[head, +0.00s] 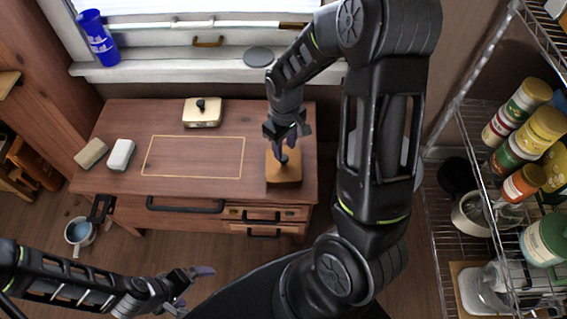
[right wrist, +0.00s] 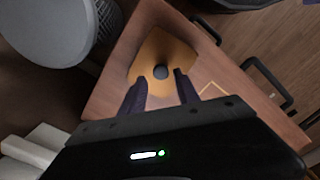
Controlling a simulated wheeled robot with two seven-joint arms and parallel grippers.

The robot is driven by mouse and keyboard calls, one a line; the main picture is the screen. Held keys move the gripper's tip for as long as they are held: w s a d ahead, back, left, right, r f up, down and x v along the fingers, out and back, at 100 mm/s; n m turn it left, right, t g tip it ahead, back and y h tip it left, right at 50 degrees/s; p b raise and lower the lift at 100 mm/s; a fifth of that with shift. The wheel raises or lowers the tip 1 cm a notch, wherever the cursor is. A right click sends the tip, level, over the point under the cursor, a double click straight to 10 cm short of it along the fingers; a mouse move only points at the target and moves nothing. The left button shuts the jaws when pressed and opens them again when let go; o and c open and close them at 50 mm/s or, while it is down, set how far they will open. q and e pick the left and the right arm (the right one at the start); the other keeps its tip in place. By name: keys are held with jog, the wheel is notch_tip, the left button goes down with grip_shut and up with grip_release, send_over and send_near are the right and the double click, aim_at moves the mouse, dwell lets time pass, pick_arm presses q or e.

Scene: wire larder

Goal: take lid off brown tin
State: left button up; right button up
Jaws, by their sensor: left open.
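The brown tin (head: 284,174) stands on the right part of the wooden table, its lid on top with a dark round knob (right wrist: 160,71). In the right wrist view the tin's orange-brown top (right wrist: 178,52) shows around the knob. My right gripper (head: 286,148) is above the tin, pointing down. Its two fingers (right wrist: 160,84) are apart, with the knob just ahead of and between their tips; I cannot tell whether they touch it. My left gripper (head: 194,287) is open and empty, low in front of the table, away from the tin.
A cream tin (head: 202,117) with a dark knob stands at the table's back. A tan block (head: 90,153) and a white block (head: 121,155) lie at the left. A yellow outlined rectangle (head: 240,160) is bare. A wire rack (head: 463,140) with jars stands at right.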

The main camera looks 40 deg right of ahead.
aim_at(284, 158)
jog(key=shift+f+b, duration=0.45)
jog(key=shift+f, duration=2.2)
jog(key=shift+c, duration=0.6)
grip_shut()
